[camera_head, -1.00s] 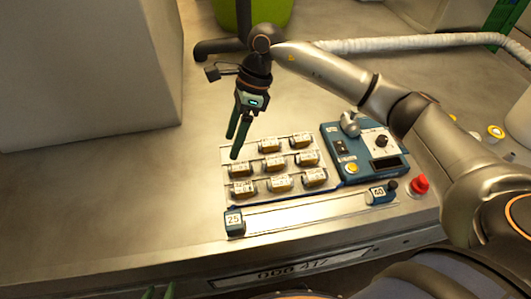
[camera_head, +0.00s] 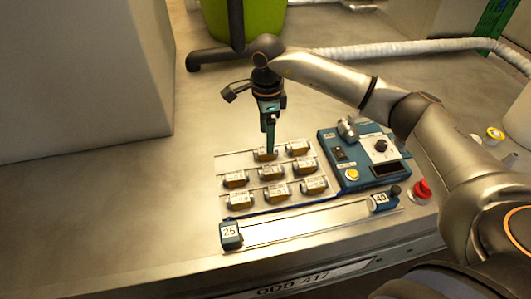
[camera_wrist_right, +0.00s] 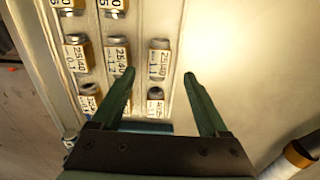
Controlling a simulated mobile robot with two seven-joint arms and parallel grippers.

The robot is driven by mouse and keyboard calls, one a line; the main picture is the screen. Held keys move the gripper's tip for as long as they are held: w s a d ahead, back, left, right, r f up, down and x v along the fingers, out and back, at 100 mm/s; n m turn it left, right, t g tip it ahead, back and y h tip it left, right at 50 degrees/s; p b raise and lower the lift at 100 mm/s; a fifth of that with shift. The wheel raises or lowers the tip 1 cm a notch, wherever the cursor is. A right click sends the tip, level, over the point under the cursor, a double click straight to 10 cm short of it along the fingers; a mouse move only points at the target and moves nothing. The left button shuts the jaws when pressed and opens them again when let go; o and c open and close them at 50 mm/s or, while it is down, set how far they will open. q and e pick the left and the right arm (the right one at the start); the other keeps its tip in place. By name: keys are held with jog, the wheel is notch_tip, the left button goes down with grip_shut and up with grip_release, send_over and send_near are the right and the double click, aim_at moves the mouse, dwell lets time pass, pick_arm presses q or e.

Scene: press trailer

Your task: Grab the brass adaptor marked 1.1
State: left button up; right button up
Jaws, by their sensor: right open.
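The adaptor labelled 25|40 over what reads as 1.1 (camera_wrist_right: 159,64) is in the right-hand column in the right wrist view. In the head view I take it to be the left one (camera_head: 265,155) of the two in the far row. My right gripper (camera_wrist_right: 159,75) is open and empty, with dark green fingers. In the wrist view its tips lie left and right of that adaptor; whether they are level with it I cannot tell. The right gripper (camera_head: 270,150) points down there in the head view and partly covers the adaptor. My left gripper is out of view.
Several similar adaptors stand in nearer rows, such as one (camera_head: 277,192) in front. A blue control box (camera_head: 352,178) stands right of the rack, with a red button (camera_head: 421,190) beyond. A gauge bar with a 25 block (camera_head: 231,236) lies in front.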

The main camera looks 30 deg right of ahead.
aim_at(260, 154)
notch_tip(260, 154, down, 5)
jog(key=shift+s+r+b, duration=0.1)
jog(key=shift+s+b, duration=0.05)
jog(key=shift+b, duration=0.2)
jog(key=shift+c, duration=0.3)
grip_shut()
